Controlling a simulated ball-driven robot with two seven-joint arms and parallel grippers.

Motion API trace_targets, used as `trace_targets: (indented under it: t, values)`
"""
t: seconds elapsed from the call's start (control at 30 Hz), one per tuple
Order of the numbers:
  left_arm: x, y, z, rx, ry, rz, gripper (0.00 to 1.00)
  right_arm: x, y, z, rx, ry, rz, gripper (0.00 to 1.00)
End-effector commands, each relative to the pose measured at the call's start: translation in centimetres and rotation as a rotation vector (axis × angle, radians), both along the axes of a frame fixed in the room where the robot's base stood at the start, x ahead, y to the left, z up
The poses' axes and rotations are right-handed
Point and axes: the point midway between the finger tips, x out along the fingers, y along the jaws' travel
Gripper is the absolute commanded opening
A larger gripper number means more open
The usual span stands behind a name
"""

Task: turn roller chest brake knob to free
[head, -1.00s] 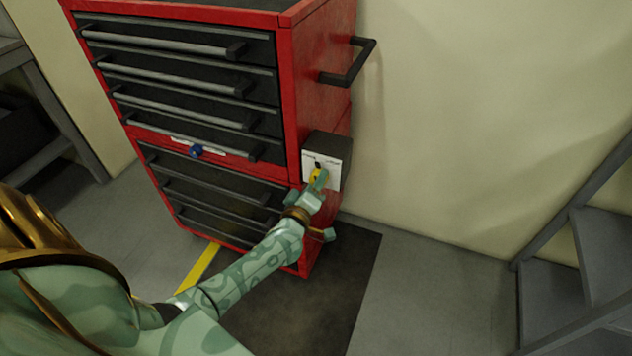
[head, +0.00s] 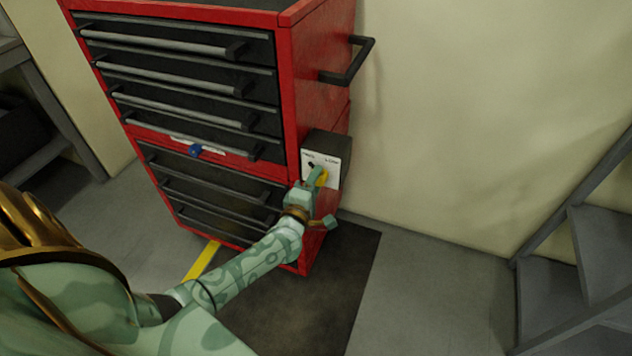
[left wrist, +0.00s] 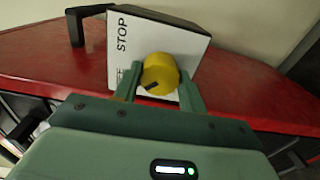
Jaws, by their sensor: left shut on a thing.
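The roller chest (head: 200,90) is red with dark drawers and stands against the wall. A dark box with a white label plate (head: 334,170) sits on its right side. The yellow brake knob (head: 323,178) is on this plate; in the left wrist view the knob (left wrist: 160,74) is round with a dark mark at its lower left. "STOP" is printed on the plate (left wrist: 120,52); other lettering is too small or covered. My left gripper (head: 318,181) is shut on the knob, one finger on each side in the left wrist view (left wrist: 158,84). My right gripper is not in view.
A blue knob (head: 195,150) is on the chest's front. A black side handle (head: 350,62) sticks out above the brake box. Grey steps (head: 580,260) stand at the right. A dark mat (head: 340,280) lies on the floor, with clear floor beyond.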

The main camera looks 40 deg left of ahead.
Motion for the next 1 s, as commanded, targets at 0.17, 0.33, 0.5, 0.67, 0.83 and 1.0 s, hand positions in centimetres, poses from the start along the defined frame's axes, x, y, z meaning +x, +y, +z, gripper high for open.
trace_targets:
  t: [0.17,0.33,0.5,0.67,0.83,1.0]
  values:
    - [0.3,-0.5,0.5,-0.005,-0.012,-0.01,0.18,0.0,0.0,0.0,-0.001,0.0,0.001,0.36]
    - [0.3,-0.5,0.6,-0.005,-0.012,-0.01,0.18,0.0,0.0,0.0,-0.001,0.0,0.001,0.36]
    - [0.2,-0.4,0.5,-0.005,-0.01,-0.008,0.63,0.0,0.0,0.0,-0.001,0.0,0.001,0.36]
    - [0.2,-0.2,0.3,-0.004,-0.007,-0.004,0.63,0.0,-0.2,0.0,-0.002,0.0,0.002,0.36]
    - [-0.5,-0.3,0.3,-0.004,-0.005,-0.003,0.63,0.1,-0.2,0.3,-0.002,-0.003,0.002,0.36]
    - [-3.7,-1.1,0.5,-0.005,-0.004,-0.004,0.63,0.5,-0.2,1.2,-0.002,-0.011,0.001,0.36]
